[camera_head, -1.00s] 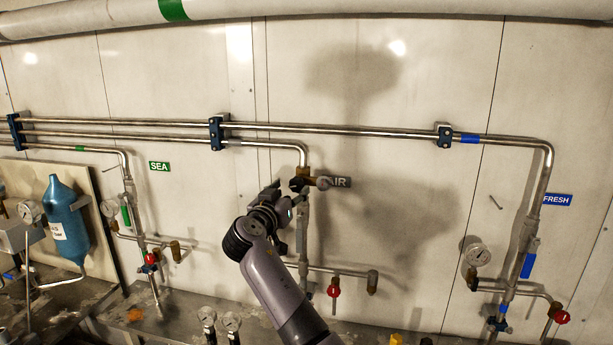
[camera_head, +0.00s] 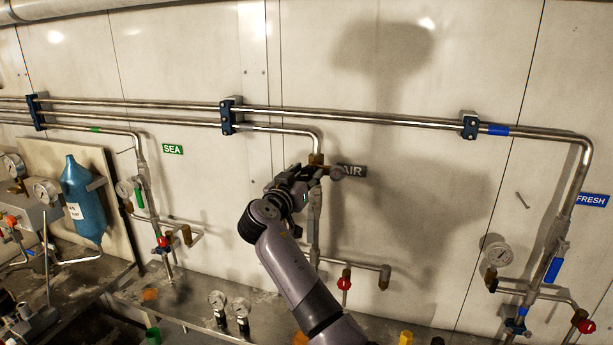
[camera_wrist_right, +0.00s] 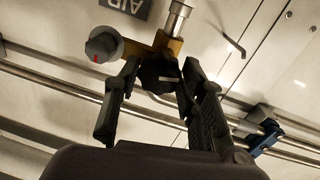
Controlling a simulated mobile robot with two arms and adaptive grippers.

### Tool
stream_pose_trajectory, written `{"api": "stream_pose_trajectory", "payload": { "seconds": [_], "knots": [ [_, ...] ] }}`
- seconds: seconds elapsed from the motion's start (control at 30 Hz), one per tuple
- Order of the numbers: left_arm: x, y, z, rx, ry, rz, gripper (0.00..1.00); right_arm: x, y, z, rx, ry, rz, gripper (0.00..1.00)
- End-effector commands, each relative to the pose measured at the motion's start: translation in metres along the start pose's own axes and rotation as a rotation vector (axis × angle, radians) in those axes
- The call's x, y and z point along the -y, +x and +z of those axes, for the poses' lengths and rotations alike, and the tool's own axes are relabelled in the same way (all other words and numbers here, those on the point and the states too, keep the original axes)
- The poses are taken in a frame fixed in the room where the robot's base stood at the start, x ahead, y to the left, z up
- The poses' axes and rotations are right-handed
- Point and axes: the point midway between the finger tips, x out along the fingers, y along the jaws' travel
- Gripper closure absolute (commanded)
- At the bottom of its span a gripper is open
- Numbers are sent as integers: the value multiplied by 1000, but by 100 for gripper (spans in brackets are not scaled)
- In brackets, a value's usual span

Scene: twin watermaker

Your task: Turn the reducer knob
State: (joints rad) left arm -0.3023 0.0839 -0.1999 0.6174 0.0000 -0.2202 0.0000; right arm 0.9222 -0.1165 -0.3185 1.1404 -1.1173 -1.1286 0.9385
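The AIR reducer has a brass body (camera_wrist_right: 172,44) on the vertical pipe beside the AIR label (camera_head: 352,170). Its dark knob (camera_wrist_right: 159,76) faces my right gripper in the right wrist view. A grey round part with a red mark (camera_wrist_right: 103,44) sticks out to one side; it also shows in the head view (camera_head: 337,172). My right gripper (camera_wrist_right: 161,70) is open, with one finger on each side of the dark knob. Contact cannot be told. In the head view my right gripper (camera_head: 296,183) covers much of the reducer. My left gripper is out of view.
Steel pipes (camera_head: 350,118) run along the wall above. A red-handled valve (camera_head: 344,284) sits below the reducer.

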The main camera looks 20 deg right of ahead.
Motion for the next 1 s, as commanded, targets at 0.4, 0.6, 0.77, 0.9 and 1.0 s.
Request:
{"api": "stream_pose_trajectory", "payload": {
  "seconds": [0.4, 0.6, 0.77, 0.9, 1.0],
  "knots": [
    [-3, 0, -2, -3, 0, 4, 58, 0, 0, 0, -1, 0, 0, 93],
    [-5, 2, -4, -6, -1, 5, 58, 0, 0, 0, -2, -9, 0, 94],
    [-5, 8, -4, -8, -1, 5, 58, 0, 0, 2, -6, -52, 0, 94],
    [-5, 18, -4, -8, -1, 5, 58, 0, 0, 3, -14, -130, 1, 94],
    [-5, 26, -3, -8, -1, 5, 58, 1, 0, 3, -22, -206, 2, 94]
  ]
}}
